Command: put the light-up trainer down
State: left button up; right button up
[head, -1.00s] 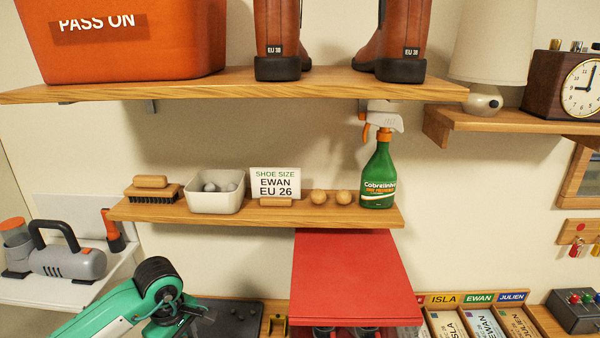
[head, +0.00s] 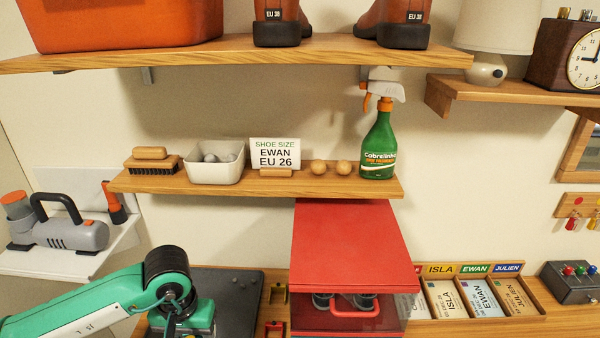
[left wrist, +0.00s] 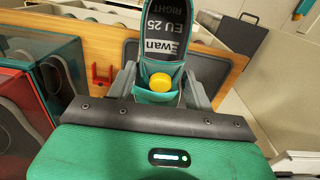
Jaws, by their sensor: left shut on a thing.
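My left gripper (left wrist: 160,88) is shut on the light-up trainer (left wrist: 168,28), seen in the left wrist view. The trainer is teal, with a dark insole reading "Ewan EU 25 RIGHT" and a round yellow part near the fingers. Behind it is a wooden surface with a dark grey mat (left wrist: 205,70). In the head view my left arm comes in at lower left, its wrist in front of the dark mat (head: 235,298); the fingers and trainer are hidden there. I cannot tell whether the trainer touches anything. My right gripper is not in view.
A red cabinet (head: 350,245) stands right of the mat. Name-labelled compartments (head: 475,298) for Isla, Ewan and Julien lie farther right. A shelf above holds a brush, a bowl (head: 215,165), an "EWAN EU 26" card (head: 275,153) and a green spray bottle (head: 378,150).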

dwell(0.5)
pick_arm(q)
jog(key=shift+w+a+n, duration=0.15)
jog(key=shift+w+n, duration=0.35)
jog(key=shift+n, duration=0.2)
jog(key=w+n, duration=0.1)
jog(key=n, duration=0.1)
jog(key=w+a+n, duration=0.1)
jog(key=w+n, duration=0.1)
jog(key=n, duration=0.1)
jog(key=w+a+n, duration=0.1)
jog(key=n, duration=0.1)
jog(key=shift+w+f+n, duration=0.25)
jog(key=shift+w+n, duration=0.1)
jog(key=shift+n, duration=0.05)
jog(key=w+a+f+n, duration=0.2)
jog(key=w+a+n, duration=0.2)
jog(key=n, duration=0.8)
jog(key=w+a+f+n, duration=0.3)
jog(key=a+n, duration=0.4)
jog(key=n, duration=0.6)
jog(key=shift+w+a+f+n, duration=0.2)
jog(key=shift+w+f+n, duration=0.1)
jog(key=shift+w, duration=0.25)
